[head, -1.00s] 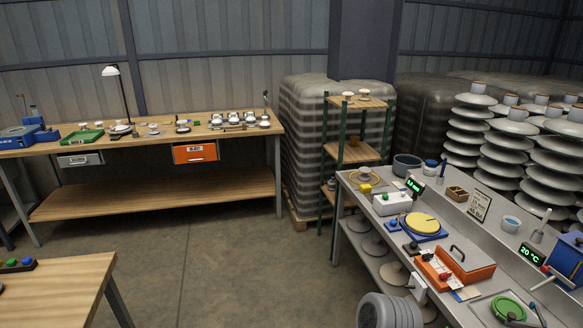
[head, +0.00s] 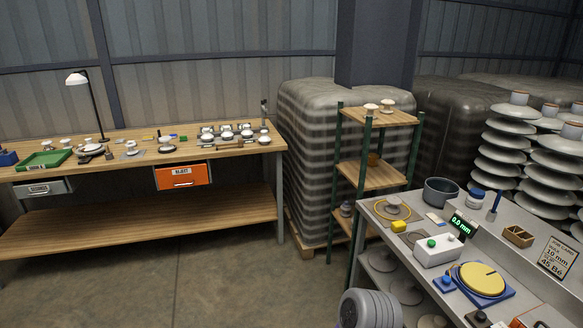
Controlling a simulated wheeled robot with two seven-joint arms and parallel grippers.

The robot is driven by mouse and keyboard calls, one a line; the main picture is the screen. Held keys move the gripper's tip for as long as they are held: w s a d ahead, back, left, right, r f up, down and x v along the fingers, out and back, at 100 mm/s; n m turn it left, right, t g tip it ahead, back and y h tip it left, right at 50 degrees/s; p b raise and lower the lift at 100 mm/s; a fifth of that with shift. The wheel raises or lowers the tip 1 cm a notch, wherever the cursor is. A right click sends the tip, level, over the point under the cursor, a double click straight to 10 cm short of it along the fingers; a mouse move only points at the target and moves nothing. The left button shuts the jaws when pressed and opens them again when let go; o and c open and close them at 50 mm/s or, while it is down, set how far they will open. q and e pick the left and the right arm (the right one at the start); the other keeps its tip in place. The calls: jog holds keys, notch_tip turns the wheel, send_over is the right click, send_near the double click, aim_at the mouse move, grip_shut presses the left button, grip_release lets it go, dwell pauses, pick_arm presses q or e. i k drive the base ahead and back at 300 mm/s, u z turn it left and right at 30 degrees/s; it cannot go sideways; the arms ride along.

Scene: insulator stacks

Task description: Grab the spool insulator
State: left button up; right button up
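Several small white insulators (head: 227,134) stand in rows on the wooden workbench along the back wall. Two pale knob-shaped insulators (head: 387,105) sit on the top shelf of the green-post rack. A few more small pieces (head: 131,148) lie along the bench to the left. I cannot tell at this size which of them is the spool insulator. Neither of my grippers shows in the head view.
The wooden rack (head: 376,115) stands between wrapped pallets (head: 308,150) and the grey bench (head: 381,211) at right. A ribbed grey cylinder (head: 369,309) stands at the bottom. Tall insulator stacks (head: 503,150) are at right. The floor (head: 200,265) ahead is clear.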

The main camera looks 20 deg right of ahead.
aim_at(392, 209)
jog(key=i, duration=3.05)
jog(key=z, duration=1.95)
